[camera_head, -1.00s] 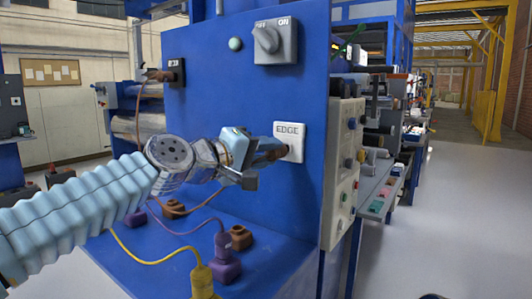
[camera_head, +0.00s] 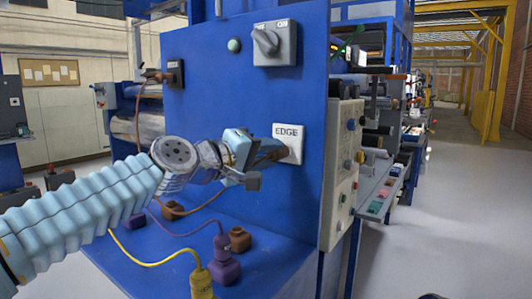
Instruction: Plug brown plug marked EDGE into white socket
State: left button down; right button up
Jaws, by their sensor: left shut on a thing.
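The white socket (camera_head: 289,142), marked EDGE, is on the blue upright panel. My left gripper (camera_head: 262,158) is in front of it at its left side, shut on the brown plug (camera_head: 270,156). The plug's front end is at the lower left part of the socket face. It looks touching, but I cannot tell how deep it sits. The gripper hides much of the plug. A brown cable (camera_head: 200,207) runs from below the gripper down to the ledge. My right gripper is not in view.
A black socket (camera_head: 175,73) with a brown plug in it is at the panel's upper left. A rotary switch (camera_head: 274,43) is above. Purple (camera_head: 222,262) and yellow (camera_head: 201,284) plugs and a brown block (camera_head: 240,239) stand on the blue ledge.

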pick_arm(q)
jog(key=shift+w+d, duration=0.1)
jog(key=c, duration=0.8)
grip_release()
jog(key=shift+o, duration=0.2)
